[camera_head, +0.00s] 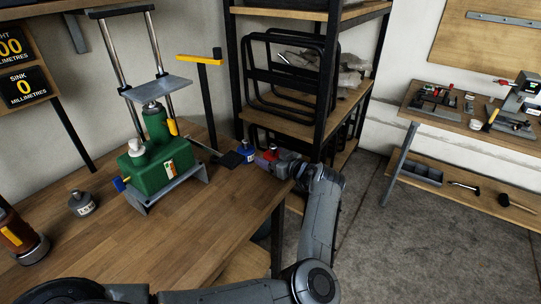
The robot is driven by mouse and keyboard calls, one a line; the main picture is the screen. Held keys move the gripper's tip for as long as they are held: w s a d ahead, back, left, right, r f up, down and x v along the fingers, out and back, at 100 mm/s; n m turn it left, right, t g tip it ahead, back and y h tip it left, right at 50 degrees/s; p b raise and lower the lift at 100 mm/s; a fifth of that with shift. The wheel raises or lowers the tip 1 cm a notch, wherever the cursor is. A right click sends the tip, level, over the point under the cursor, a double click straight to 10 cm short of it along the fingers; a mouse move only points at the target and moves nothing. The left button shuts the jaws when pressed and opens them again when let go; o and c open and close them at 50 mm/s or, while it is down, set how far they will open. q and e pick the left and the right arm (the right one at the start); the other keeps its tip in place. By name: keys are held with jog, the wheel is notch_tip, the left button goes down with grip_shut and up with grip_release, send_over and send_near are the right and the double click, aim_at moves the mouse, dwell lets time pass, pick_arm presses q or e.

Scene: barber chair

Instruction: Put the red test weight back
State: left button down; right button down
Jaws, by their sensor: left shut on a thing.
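My left gripper (266,163) reaches over the right edge of the wooden bench from the right. It is shut on the red test weight (271,153), which shows as a small red piece at the fingers. The fingers and the gripper body hide much of the weight, and I cannot tell whether it touches the bench. A blue weight (247,150) stands just left of the gripper near the bench's back edge. A grey weight (82,203) stands alone on the left of the bench. My right gripper is not in view.
A bottle (18,235) stands at far left. A black shelf rack (284,112) rises behind the gripper. The front of the wooden bench (190,235) is clear.

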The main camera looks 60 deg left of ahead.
pick_arm(q)
jog(key=shift+f, duration=0.85)
jog(key=shift+a, duration=0.1)
jog(key=shift+c, duration=2.1)
grip_release()
jog(key=shift+f+b, duration=0.3)
jog(key=shift+f, duration=0.1)
jog(key=o, duration=0.4)
jog(key=shift+r, duration=0.1)
jog(key=shift+r, duration=0.1)
